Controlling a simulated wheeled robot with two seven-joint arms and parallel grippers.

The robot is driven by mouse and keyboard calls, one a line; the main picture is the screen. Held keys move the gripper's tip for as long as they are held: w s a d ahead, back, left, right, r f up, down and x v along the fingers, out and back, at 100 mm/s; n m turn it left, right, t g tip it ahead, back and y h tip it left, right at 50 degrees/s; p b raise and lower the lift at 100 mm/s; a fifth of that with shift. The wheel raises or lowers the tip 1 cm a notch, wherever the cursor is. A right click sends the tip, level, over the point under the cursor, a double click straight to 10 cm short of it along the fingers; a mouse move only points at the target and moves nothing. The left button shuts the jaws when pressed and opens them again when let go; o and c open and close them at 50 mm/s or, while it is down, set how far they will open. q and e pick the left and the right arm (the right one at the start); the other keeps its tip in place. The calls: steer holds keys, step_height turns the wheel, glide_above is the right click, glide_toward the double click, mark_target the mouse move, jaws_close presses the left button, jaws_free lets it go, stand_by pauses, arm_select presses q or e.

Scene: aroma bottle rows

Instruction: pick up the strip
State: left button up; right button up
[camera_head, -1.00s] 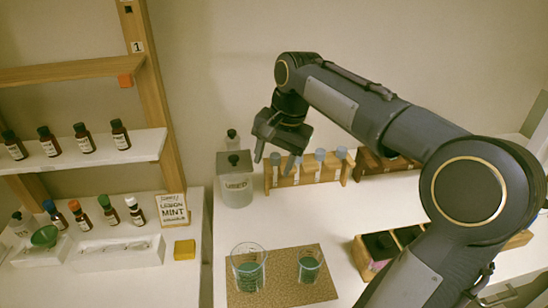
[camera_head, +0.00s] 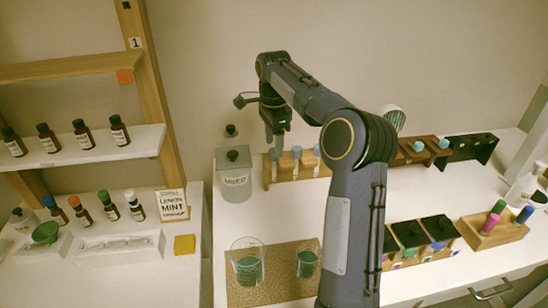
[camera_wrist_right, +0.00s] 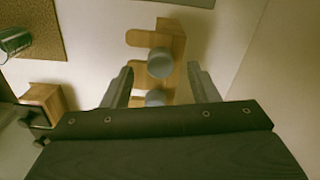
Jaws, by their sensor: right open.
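My right gripper (camera_head: 275,140) is open and points down over the left end of a wooden rack (camera_head: 290,180) at the back of the counter. The rack holds a few upright pieces with blue-grey round tops (camera_head: 297,152). In the right wrist view, the open fingers (camera_wrist_right: 161,85) straddle the wooden rack (camera_wrist_right: 176,45) and its grey round tops (camera_wrist_right: 160,63). One top lies between the fingers, and I see no contact. I cannot clearly make out a strip; it may be hidden or too small to tell. My left gripper is not in view.
A brown mat (camera_head: 285,291) with two glass beakers (camera_head: 247,265) lies in front. A darker rack (camera_head: 415,155) and a box with black-topped compartments (camera_head: 440,228) stand to the right.

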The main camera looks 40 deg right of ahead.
step_height(320, 180, down, 2)
steer(key=shift+f, duration=0.1)
steer(key=c, duration=0.9)
steer(key=shift+r, duration=0.2)
